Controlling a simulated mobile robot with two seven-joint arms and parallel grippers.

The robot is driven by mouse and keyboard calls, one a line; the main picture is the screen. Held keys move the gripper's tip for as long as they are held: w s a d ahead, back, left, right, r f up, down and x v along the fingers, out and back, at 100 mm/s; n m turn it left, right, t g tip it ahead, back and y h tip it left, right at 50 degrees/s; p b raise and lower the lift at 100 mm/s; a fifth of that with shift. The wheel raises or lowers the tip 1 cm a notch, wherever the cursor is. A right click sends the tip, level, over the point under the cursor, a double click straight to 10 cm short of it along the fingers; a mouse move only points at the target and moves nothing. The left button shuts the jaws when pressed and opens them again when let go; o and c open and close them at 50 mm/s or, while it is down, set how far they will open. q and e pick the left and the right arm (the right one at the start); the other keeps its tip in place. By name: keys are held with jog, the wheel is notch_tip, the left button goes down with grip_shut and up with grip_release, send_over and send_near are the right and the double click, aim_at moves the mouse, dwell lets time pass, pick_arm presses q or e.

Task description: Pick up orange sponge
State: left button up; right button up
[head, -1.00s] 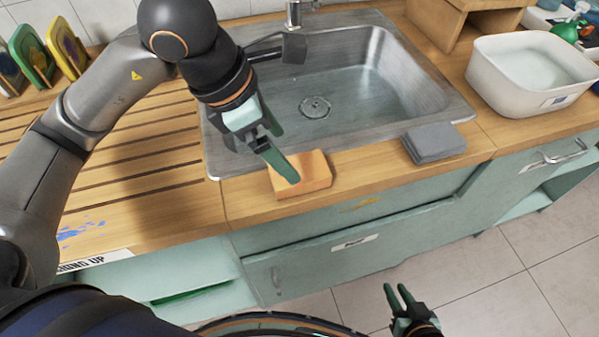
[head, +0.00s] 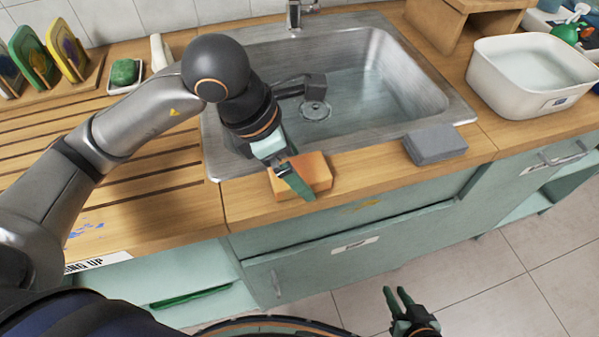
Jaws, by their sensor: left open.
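The orange sponge (head: 317,171) lies on the wooden counter strip in front of the sink. My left gripper (head: 296,188) is open and hangs over the sponge, its green fingers covering the sponge's left and middle part. I cannot tell whether the fingers touch it. My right gripper (head: 399,303) is low at the bottom of the view, in front of the cabinets. Its two green fingers are apart, with nothing between them.
A grey sponge (head: 435,144) lies to the right on the same counter strip. The steel sink (head: 390,75) is just behind. A white basin (head: 520,85) stands at the right. A green scrubber (head: 125,72) sits in a dish at the back left.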

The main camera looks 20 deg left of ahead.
pick_arm(q)
jog(key=shift+f+b, duration=0.2)
jog(key=shift+b, duration=0.15)
dwell(0.4)
jog(key=c, duration=1.2)
